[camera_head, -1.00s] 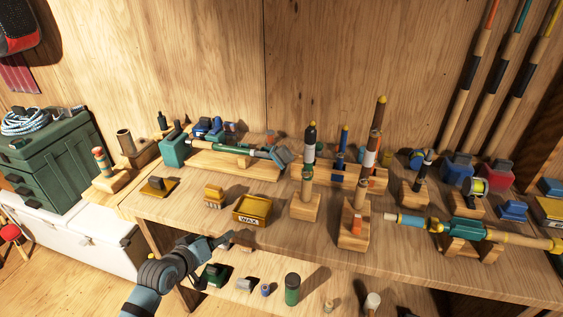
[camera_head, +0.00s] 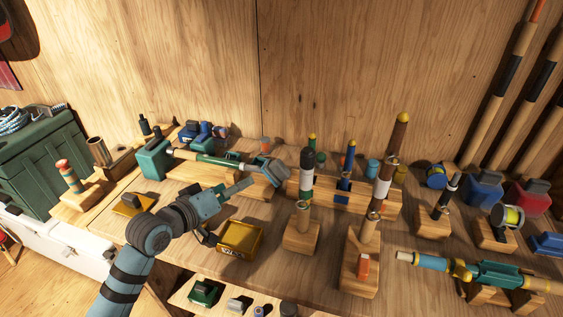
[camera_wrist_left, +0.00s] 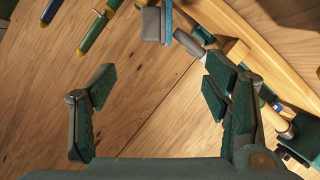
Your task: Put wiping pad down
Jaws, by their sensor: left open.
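What looks like the wiping pad, a grey block with a blue-grey slab (camera_head: 274,172), stands tilted at the right end of a dark green rod (camera_head: 215,161) on a wooden stand. In the left wrist view the grey block and blue strip (camera_wrist_left: 153,24) show at the top edge, beyond the fingers. My left gripper (camera_head: 243,186) is above the bench, just left of and in front of the pad in the picture. In the left wrist view it is open (camera_wrist_left: 160,90), with only bare wood between its fingers. My right gripper is not in view.
A yellow wax tin (camera_head: 240,238) sits below the left gripper. Upright rods on wooden blocks (camera_head: 301,238) stand to the right. A yellow-based block (camera_head: 130,204) lies at the left. A green reel and rod (camera_head: 492,272) rest at the right front. Some bench is bare around the tin.

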